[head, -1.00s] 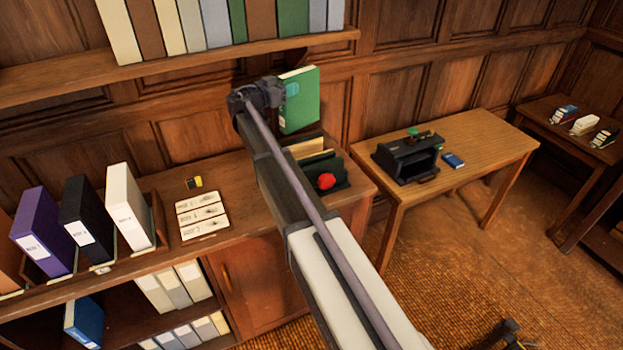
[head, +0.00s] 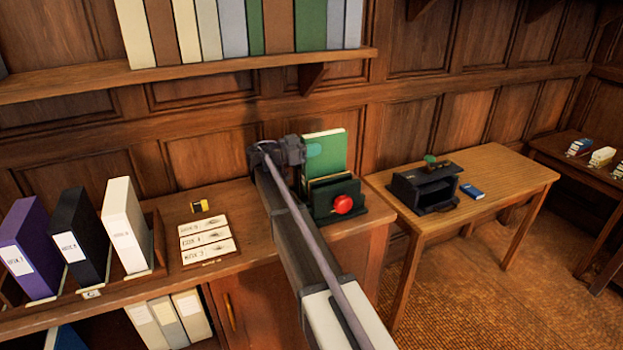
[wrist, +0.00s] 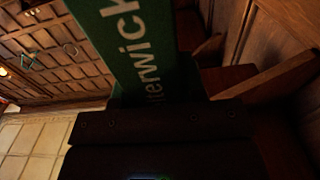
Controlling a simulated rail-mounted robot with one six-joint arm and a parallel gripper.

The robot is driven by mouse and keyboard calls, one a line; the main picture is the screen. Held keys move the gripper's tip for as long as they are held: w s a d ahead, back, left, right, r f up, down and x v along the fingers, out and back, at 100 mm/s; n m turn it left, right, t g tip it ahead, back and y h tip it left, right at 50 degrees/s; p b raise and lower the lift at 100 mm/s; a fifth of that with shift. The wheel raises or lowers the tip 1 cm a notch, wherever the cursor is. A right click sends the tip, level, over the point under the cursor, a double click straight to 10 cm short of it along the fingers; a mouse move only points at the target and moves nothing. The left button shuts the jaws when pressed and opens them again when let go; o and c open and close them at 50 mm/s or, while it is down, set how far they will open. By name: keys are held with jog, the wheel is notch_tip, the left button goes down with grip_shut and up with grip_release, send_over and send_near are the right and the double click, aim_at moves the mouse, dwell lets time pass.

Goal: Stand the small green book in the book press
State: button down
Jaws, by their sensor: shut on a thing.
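The green book (head: 323,155) stands upright in the head view, with pale page edges along its top. My gripper (head: 312,150) is shut on it near its left edge. The book also fills the upper middle of the wrist view (wrist: 150,50), with part of a pale title showing. The book press (head: 338,203), dark green with wooden boards and a red knob, stands at the right end of the cabinet top. The book's lower part is hidden behind the press's front boards. I cannot tell whether its bottom edge touches the press floor.
A dark box-like device (head: 425,188) with a green knob and a small blue book (head: 472,191) are on the side table (head: 510,180). Binders (head: 125,225) and a card board (head: 208,240) lie left of my arm. A book-filled wall shelf (head: 200,75) hangs above.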

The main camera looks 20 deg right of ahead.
aim_at(311, 160)
notch_tip(311, 160, down, 5)
jog(key=b, duration=0.4)
jog(key=shift+r, duration=0.3)
jog(key=shift+f, duration=0.25)
jog(key=c, duration=0.7)
grip_release()
jog(key=shift+r, duration=0.1)
